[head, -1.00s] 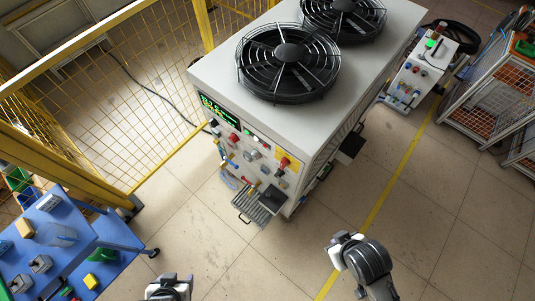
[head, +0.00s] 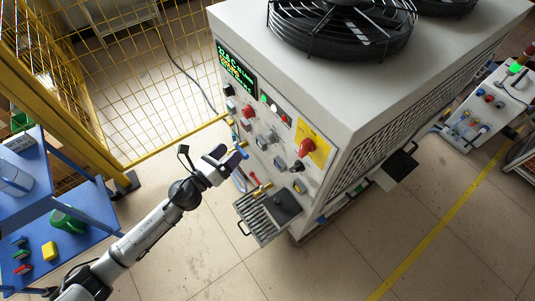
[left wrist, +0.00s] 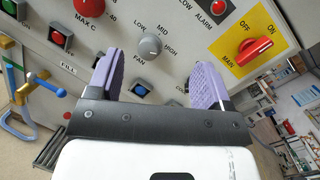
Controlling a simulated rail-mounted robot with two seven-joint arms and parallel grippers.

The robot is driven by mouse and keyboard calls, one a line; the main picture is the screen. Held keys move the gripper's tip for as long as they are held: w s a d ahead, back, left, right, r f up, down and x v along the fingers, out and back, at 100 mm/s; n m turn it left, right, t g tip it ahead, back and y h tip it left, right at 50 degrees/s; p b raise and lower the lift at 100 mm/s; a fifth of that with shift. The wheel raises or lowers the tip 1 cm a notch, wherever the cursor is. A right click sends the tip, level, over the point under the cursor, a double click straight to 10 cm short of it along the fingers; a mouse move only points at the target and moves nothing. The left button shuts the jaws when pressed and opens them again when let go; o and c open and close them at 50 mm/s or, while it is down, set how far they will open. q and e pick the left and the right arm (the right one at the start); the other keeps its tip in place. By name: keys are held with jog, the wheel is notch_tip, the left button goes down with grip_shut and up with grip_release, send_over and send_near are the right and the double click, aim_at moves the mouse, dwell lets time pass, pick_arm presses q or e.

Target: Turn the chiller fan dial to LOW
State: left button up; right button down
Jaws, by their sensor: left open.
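The chiller fan dial (left wrist: 151,46) is a round grey knob on the chiller's front panel. LOW, MID and HIGH are printed around it and FAN below it in the left wrist view. I cannot clearly tell which label its pointer faces. My left gripper (head: 231,156) is open and empty in front of the chiller panel (head: 258,133). In the left wrist view its two purple-padded fingers (left wrist: 160,70) stand apart, with the dial showing between and beyond them. They look clear of the dial. My right gripper is out of view.
A red MAX C knob (left wrist: 90,6) is left of the dial, and a red main switch (left wrist: 254,51) on a yellow plate is right. Lit buttons sit below. A small tray (head: 262,217) juts from the chiller's lower front. A blue cart (head: 80,215) stands at left.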

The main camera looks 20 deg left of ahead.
aim_at(267, 140)
pick_arm(q)
notch_tip(267, 140, down, 7)
jog(key=w+m+g+h+b, duration=0.2)
jog(key=m+g+h+b, duration=0.15)
jog(key=m, duration=0.45)
jog(key=shift+t, duration=0.35)
jog(key=x, duration=1.3)
jog(key=shift+w+d+r+b, duration=0.15)
jog(key=shift+d+r+b, duration=0.1)
jog(key=shift+b, duration=0.1)
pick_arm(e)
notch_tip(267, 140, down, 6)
pick_arm(q)
jog(key=c, duration=0.8)
jog(key=shift+o, duration=0.2)
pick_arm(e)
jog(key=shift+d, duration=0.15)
